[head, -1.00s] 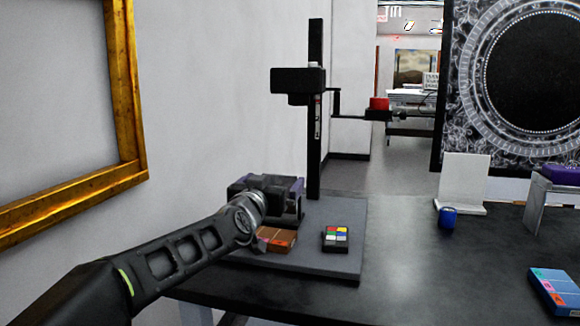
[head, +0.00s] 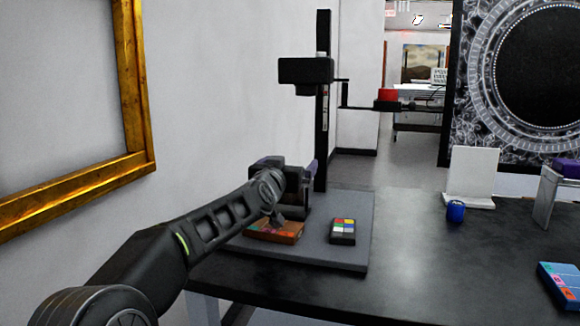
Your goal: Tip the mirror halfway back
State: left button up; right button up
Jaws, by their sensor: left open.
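No thing in the head view is plainly a tipping mirror; I cannot tell which one it is. My left gripper (head: 293,184) is at the end of the arm from the left, above the grey base (head: 340,258) of a black column stand (head: 323,105). Its fingers are hard to make out; it is open. A dark, partly purple shape (head: 311,172) shows around the gripper, mostly hidden by it; I cannot tell whether they touch. A brown patterned block (head: 275,232) lies below the gripper, and a colour chart (head: 343,231) lies right of it. My right gripper is out of view.
A gilt frame (head: 138,90) hangs on the left wall. The stand's black head (head: 306,71) and a red-topped side arm (head: 388,95) overhang the table. A white upright board (head: 472,172), a blue jar (head: 456,211) and a blue box (head: 563,283) stand right. The table's middle (head: 430,270) is clear.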

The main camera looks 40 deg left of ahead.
pick_arm(q)
jog(key=shift+w+a, duration=0.15)
jog(key=shift+w, duration=0.2)
jog(key=shift+c, duration=0.4)
jog(key=c, duration=1.3)
